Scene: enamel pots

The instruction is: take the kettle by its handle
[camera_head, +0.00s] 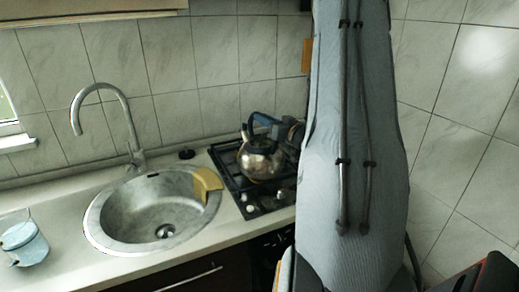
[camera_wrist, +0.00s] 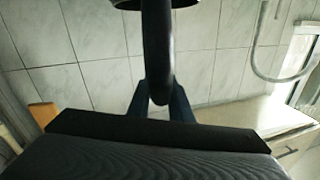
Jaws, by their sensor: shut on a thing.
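The shiny metal kettle (camera_head: 262,160) with a dark arched handle (camera_head: 253,121) stands over the black hob in the head view. My gripper (camera_head: 279,128) reaches in from the right at the handle. In the wrist view the black handle (camera_wrist: 157,50) runs down between the two dark fingers of my gripper (camera_wrist: 160,92), which are shut on it. The fingertips are partly hidden by the handle. The kettle body hardly shows in the wrist view. I cannot tell whether the kettle touches the hob.
The black hob (camera_head: 226,157) has the round steel sink (camera_head: 97,217) at its left, with a curved tap (camera_head: 78,118) behind. A yellowish cloth-like piece (camera_head: 206,183) lies on the sink's right rim. A tiled wall is behind.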

